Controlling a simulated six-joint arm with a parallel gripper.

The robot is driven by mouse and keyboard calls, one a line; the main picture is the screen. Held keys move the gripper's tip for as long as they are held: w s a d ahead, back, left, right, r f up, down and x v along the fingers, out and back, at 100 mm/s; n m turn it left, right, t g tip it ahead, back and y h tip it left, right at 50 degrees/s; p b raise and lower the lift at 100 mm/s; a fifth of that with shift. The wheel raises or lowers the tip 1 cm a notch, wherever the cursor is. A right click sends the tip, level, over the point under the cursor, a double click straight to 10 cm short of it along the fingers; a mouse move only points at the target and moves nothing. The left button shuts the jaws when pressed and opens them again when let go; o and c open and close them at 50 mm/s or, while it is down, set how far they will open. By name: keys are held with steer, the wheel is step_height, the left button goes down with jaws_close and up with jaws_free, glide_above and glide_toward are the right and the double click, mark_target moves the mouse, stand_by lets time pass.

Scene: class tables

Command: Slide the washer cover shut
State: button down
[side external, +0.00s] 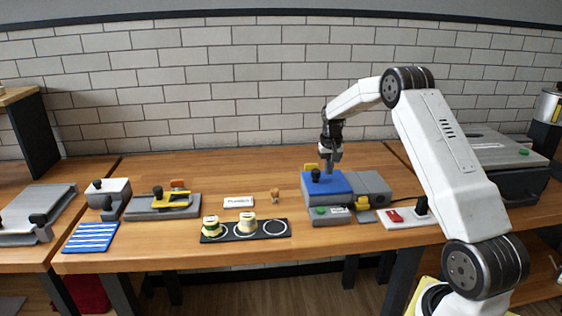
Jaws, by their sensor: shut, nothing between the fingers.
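A grey machine (330,219) stands on the wooden table, right of the middle. A flat blue cover (334,186) with a black knob (316,174) lies on top of it; I take this to be the washer cover. A lower grey section (374,188) extends to the right of the blue cover. I cannot tell how much of an opening shows beneath the cover. My gripper (329,172) points down, shut and empty, just behind and right of the knob. From this angle I cannot tell whether its tips touch the cover.
A black tray (274,236) with a green-topped and a cream piece stands to the left. A red-switch panel (402,218) stands right of the machine. A yellow-handled fixture (160,205) and a blue striped mat (91,237) lie further left. A small tan piece (275,195) stands behind the tray.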

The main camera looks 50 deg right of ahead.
mark_target(328, 180)
step_height(328, 180, up, 7)
stand_by(1.1)
steer(key=s+a+f+n+t, duration=0.1)
steer(key=a+n, duration=0.1)
steer(key=a, duration=0.8)
steer(key=s+a+f+n, duration=0.1)
steer(key=s+a+n, duration=0.15)
steer(key=a, duration=0.85)
steer(key=s+a+f+n, duration=0.2)
steer(key=s+a, duration=0.4)
steer(key=s+a+f+n+t, duration=0.1)
steer(key=s+a+n, duration=0.1)
steer(key=s+a, duration=0.5)
steer(key=shift+f+t, duration=0.3)
steer(key=shift+f, duration=0.1)
